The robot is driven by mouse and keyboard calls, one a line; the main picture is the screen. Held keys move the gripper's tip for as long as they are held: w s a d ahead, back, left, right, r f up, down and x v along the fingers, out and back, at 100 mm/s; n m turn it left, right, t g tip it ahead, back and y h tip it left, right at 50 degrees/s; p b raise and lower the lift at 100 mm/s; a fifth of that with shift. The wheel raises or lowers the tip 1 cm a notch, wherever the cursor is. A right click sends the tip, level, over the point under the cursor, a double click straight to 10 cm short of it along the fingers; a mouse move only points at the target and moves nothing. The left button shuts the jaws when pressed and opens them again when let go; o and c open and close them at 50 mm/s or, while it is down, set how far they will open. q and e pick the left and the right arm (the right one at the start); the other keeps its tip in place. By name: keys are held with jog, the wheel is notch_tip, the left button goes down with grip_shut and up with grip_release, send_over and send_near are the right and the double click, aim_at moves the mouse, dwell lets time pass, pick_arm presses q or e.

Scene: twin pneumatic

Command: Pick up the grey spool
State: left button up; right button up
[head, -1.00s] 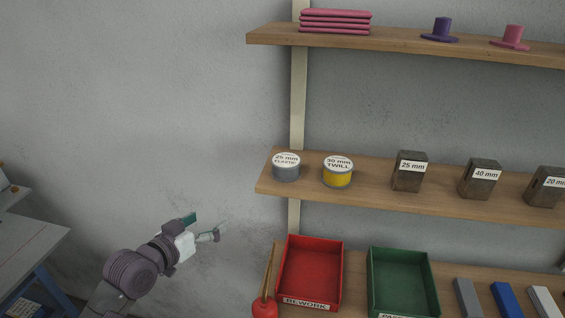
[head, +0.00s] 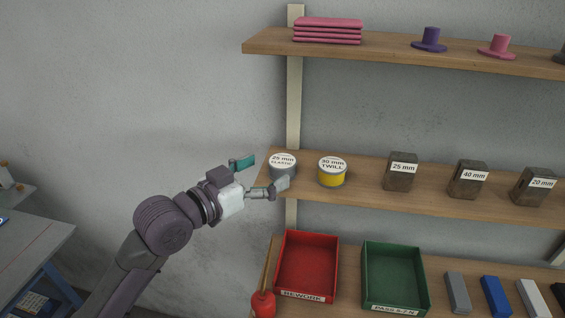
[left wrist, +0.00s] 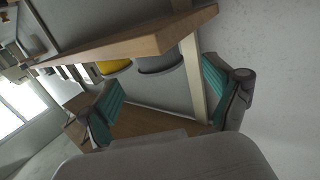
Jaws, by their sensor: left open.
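The grey spool (head: 283,168), with a white top label reading "25 mm ELASTIC", stands upright at the left end of the middle shelf. My left gripper (head: 264,177) is open just left of the spool. One finger is up near the shelf's end, and the other overlaps the spool's lower front in the head view. The gap between the fingers looks empty. In the left wrist view the open fingers (left wrist: 172,98) spread wide, and the grey spool (left wrist: 159,63) shows beyond them at the shelf edge. My right gripper is not in view.
A yellow spool (head: 331,174) labelled "30 mm TWILL" stands close to the right on the middle shelf (head: 362,190). Dark labelled blocks (head: 400,172) stand further right. Below are a red tray (head: 307,265) and a green tray (head: 395,275). A pale upright (head: 294,100) runs behind the shelf.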

aim_at(282, 160)
pick_arm(q)
jog(key=p+x, duration=0.2)
jog(key=x, duration=0.2)
jog(key=shift+w+d+r, duration=0.2)
jog(key=shift+w+d, duration=0.05)
jog(key=shift+w+d+f, duration=0.15)
jog(key=shift+w+d, duration=0.05)
jog(key=shift+a, duration=0.15)
jog(key=shift+c, duration=0.5)
jog(key=c, duration=1.2)
jog(key=shift+c, duration=0.2)
